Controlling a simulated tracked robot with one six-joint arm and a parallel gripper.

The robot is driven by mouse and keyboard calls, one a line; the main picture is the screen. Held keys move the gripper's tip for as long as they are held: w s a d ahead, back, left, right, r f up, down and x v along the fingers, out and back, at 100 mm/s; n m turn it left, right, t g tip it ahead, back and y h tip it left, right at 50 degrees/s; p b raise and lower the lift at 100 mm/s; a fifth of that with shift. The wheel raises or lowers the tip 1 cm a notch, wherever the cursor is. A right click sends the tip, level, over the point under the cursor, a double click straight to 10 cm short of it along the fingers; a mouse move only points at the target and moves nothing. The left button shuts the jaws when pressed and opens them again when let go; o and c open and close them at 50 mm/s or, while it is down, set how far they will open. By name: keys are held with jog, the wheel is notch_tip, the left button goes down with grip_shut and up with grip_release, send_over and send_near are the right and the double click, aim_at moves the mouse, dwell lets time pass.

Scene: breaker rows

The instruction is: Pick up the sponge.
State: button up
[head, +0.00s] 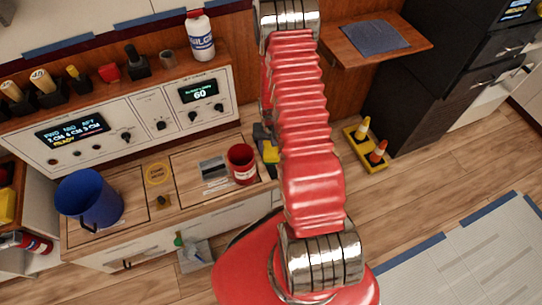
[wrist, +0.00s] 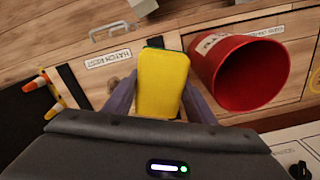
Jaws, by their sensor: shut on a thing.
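The sponge (wrist: 161,84) is yellow with a thin green edge. In the wrist view it sits between the two fingers of my gripper (wrist: 158,98), which is shut on it. In the head view a yellow part of the sponge (head: 271,155) shows beside the dark gripper (head: 264,140), just right of the red cup (head: 242,165). My red arm hides the rest of the gripper and sponge there. I cannot tell whether the sponge touches the counter. The red cup also shows in the wrist view (wrist: 240,76), close to the right finger.
A blue mug (head: 88,202) stands at the left of the wooden counter (head: 130,215). A white control panel (head: 120,122) with displays and knobs rises behind, with a bottle (head: 200,38) on its shelf. A yellow rack with cones (head: 366,146) is on the floor right of my arm.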

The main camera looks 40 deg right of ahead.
aim_at(271, 148)
notch_tip(271, 148, up, 7)
jog(key=shift+f, duration=0.2)
dwell(0.6)
